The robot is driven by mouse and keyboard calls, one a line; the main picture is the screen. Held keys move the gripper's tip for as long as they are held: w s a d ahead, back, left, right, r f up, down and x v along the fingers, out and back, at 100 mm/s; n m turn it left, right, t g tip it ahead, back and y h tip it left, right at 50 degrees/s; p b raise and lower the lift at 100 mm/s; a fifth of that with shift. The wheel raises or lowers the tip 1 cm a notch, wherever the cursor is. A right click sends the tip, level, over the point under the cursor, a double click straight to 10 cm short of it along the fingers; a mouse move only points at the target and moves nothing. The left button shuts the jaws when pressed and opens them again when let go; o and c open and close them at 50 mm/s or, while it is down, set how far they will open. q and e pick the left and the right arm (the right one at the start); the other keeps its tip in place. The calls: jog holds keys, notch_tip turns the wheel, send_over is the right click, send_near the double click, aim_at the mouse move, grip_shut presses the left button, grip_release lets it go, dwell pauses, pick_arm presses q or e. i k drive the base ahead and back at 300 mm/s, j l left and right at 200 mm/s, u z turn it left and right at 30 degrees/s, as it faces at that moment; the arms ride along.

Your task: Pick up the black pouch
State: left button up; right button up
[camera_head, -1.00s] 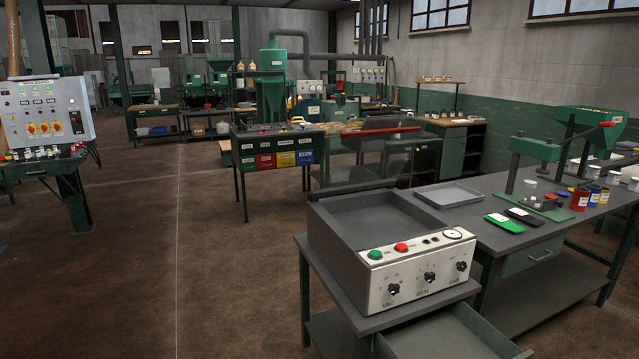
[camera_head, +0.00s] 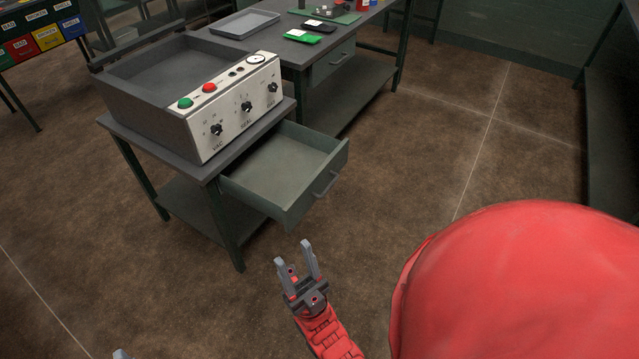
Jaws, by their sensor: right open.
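The black pouch (camera_head: 319,27) lies flat on the grey workbench at the top of the head view, just behind a green pouch (camera_head: 303,38). My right gripper (camera_head: 294,254) is in the lower middle, with its two grey fingers spread and nothing between them. It is over the floor in front of the open drawer, well apart from the pouch. A small grey tip at the bottom edge, left of centre, seems to be part of my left gripper (camera_head: 122,354); its jaws are cut off.
The vacuum sealer (camera_head: 200,95) stands on a table with an open, empty drawer (camera_head: 285,165) jutting out. A grey tray (camera_head: 245,23) and a green-based device (camera_head: 330,13) are on the bench. The brown floor right of the drawer is clear.

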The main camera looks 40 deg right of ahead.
aim_at(313, 25)
jog(key=i+l, duration=0.15)
jog(key=l, duration=0.5)
jog(key=i+l+u, duration=0.15)
jog(key=l, duration=0.55)
jog(key=i+l, duration=0.2)
jog(key=l, duration=0.45)
jog(key=i+l+u, duration=0.15)
jog(key=l, duration=1.25)
jog(key=i+l+u, duration=0.15)
jog(key=l, duration=0.55)
